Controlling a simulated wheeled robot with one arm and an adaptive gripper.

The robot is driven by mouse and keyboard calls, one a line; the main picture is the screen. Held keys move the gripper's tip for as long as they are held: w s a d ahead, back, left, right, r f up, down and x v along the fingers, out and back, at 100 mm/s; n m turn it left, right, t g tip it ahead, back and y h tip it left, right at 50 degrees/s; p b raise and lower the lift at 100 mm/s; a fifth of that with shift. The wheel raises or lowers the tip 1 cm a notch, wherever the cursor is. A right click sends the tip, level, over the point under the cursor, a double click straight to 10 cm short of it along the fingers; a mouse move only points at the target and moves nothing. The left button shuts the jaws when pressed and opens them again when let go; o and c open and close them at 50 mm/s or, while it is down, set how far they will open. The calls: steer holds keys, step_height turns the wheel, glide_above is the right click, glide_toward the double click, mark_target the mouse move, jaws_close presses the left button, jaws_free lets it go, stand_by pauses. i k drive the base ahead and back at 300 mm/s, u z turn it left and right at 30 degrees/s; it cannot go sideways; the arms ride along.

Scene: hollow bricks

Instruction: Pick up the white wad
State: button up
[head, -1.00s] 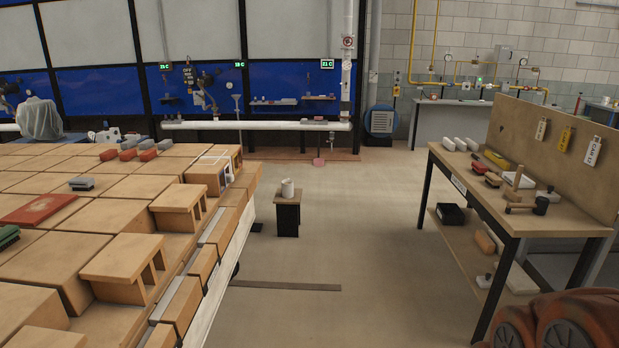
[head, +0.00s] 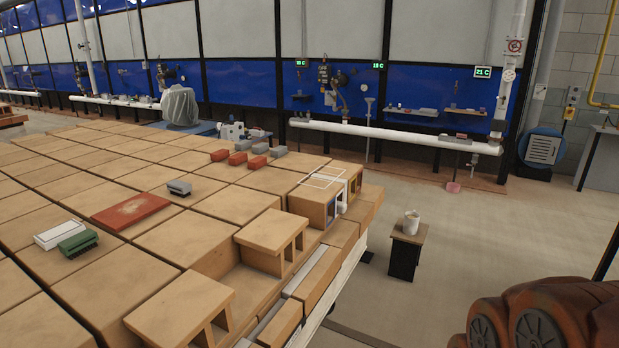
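A small white piece (head: 342,197), which looks like the white wad, shows at the open end of a hollow brick (head: 313,205) at the right edge of the brick-covered table. It sits beside or partly inside the brick's opening; I cannot tell which. My gripper is not in view.
Two raised bricks (head: 272,232) (head: 180,308) stand nearer along the table's right edge. A red slab (head: 130,212), brushes (head: 78,244) and small red and grey blocks (head: 238,158) lie on top. A stool (head: 407,252) with a white cup (head: 411,222) stands on open floor right of the table.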

mark_target(342, 208)
steer(key=u, duration=0.05)
steer(key=i, duration=0.2)
steer(key=z, duration=1.15)
steer(key=i, duration=3)
steer(key=u, duration=3.8)
